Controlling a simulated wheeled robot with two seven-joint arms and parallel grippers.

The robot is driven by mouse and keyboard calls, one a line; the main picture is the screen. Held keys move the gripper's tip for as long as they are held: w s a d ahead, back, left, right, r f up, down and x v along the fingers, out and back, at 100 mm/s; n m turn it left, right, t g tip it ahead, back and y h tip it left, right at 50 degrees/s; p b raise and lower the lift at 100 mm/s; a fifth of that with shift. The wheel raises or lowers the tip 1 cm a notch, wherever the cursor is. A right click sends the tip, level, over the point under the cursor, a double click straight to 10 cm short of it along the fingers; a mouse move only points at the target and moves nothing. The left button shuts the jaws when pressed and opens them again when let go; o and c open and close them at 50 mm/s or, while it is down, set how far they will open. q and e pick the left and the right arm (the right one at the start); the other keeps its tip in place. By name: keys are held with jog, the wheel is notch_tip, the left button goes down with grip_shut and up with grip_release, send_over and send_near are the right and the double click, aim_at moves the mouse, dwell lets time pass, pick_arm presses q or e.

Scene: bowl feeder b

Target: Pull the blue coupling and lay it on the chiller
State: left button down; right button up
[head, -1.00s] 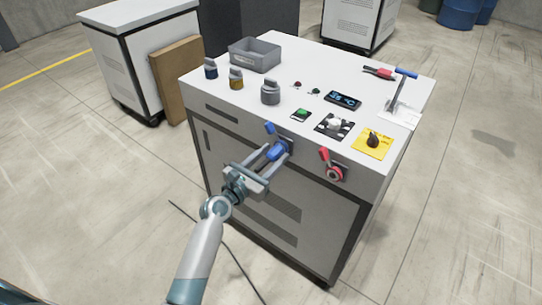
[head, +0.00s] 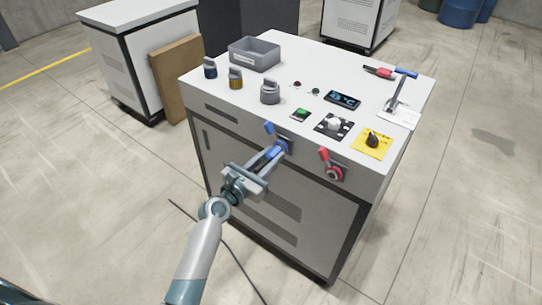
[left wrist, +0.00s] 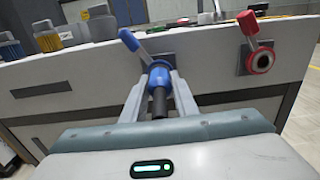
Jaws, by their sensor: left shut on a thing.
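The blue coupling (left wrist: 159,78) sits at a port on the front face of the chiller (head: 215,112), with a blue lever (left wrist: 129,40) above it in the left wrist view. A dark hose end or tail (left wrist: 159,105) sticks out of the coupling toward me. My left gripper (head: 277,149) is shut on the coupling, one finger on each side of it. In the head view the fingers partly hide the coupling (head: 280,147). My right gripper is in neither view.
A red port with a red lever (head: 333,172) is to the right on the same face. The top holds a grey bin (head: 254,54), several capped fittings, a display (head: 342,99), knobs, a T-handled post (head: 398,92) and a red tool (head: 379,72). Some of the top's middle is bare.

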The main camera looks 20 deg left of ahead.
aim_at(259, 167)
pick_arm(q)
jog(key=shift+p+v, duration=0.65)
jog(key=shift+v, duration=2.2)
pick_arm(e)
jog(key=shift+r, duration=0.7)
pick_arm(q)
jog(key=shift+r, duration=0.1)
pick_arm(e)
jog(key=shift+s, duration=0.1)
pick_arm(q)
jog(key=s+r+m+g+h, duration=0.1)
jog(key=s+r+h, duration=0.1)
jog(key=s+r, duration=1)
jog(key=shift+r+m+h, duration=0.3)
jog(key=shift+m, duration=0.1)
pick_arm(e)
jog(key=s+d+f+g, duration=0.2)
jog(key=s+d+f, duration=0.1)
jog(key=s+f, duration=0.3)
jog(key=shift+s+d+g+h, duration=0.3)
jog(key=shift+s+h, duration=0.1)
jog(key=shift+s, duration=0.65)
pick_arm(q)
jog(key=shift+d+r, duration=0.1)
jog(key=shift+d, duration=0.1)
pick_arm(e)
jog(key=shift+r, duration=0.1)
